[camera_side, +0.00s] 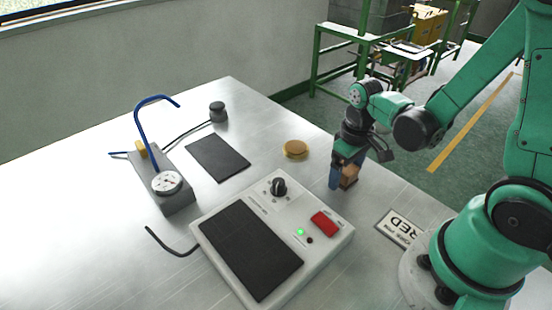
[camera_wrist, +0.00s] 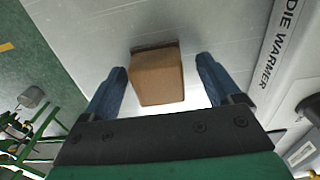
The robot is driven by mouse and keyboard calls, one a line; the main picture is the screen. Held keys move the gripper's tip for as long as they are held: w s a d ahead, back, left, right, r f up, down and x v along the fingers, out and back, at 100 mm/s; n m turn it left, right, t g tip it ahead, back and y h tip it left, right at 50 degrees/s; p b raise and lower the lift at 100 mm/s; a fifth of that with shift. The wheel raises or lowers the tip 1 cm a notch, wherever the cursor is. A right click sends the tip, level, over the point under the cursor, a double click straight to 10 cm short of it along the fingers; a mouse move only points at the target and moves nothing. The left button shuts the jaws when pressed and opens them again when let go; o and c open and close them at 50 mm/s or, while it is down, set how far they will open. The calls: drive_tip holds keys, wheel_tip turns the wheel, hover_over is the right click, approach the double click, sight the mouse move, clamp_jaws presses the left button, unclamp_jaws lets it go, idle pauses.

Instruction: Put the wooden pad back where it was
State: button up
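A brown wood-coloured block (camera_wrist: 157,78) with a thin dark strip along its far edge lies between the two blue fingers of my gripper (camera_wrist: 165,82). In the wrist view a gap shows on its right side, and a narrower one on its left. The block (camera_side: 350,175) also shows in the side view, partly hidden by a finger of my gripper (camera_side: 341,176), which points down low over the table. A round tan disc (camera_side: 296,149) lies flat on the table left of my gripper. I cannot tell for sure which of the two is the wooden pad.
The white die warmer (camera_side: 318,260) with a dark plate, knob and red switch stands at the front. A dark flat mat (camera_side: 217,158), a gauge stand with blue tube (camera_side: 177,192) and a black knob (camera_side: 218,112) are left. A label plate (camera_side: 401,229) lies right.

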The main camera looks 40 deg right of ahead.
drive_tip(key=shift+r, duration=0.15)
wheel_tip(320, 180, up, 12)
drive_tip(key=a+t, duration=0.1)
drive_tip(key=t, duration=0.1)
drive_tip(key=w+a+t, duration=0.1)
drive_tip(key=a+t, duration=0.1)
drive_tip(key=w+a+t, duration=0.1)
drive_tip(key=a+t, duration=0.1)
drive_tip(key=t, duration=0.1)
drive_tip(key=shift+r, duration=0.35)
idle(0.4)
